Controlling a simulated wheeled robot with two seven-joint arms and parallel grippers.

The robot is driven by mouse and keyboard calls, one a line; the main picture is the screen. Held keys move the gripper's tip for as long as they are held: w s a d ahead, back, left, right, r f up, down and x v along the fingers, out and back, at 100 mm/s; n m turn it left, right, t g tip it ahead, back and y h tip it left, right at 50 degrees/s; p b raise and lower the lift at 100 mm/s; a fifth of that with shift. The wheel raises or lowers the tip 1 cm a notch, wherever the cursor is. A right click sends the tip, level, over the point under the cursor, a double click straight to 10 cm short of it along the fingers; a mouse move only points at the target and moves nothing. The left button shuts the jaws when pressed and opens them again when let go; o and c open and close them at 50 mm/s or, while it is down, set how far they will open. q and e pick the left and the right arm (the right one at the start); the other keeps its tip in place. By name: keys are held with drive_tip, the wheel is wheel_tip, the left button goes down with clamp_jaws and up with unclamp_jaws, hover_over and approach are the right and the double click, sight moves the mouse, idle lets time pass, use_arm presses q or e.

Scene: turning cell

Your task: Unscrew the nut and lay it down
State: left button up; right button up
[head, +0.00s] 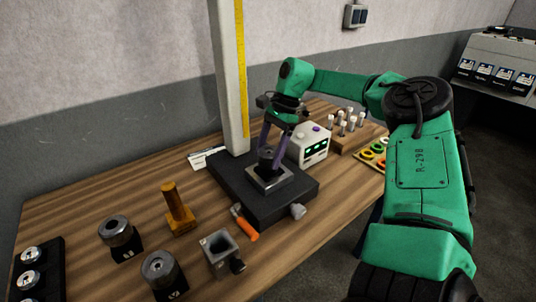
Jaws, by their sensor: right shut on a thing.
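My right gripper (273,148) points down over the black base (233,193) of a measuring stand, its purple fingers closed around a dark round part that I take to be the nut (267,161). The nut is at the top of a square metal block (270,179) on the base. The fingers hide part of the nut, and I cannot tell whether its thread is still engaged. My left gripper is not in view.
A white column with a yellow scale (242,75) rises behind the base. A white box with green displays (309,145) stands close to the right. Bare wood shows at left.

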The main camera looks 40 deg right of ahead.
drive_tip(key=shift+r+p, duration=2.55)
drive_tip(key=shift+r, duration=1.1)
drive_tip(key=shift+f, duration=0.1)
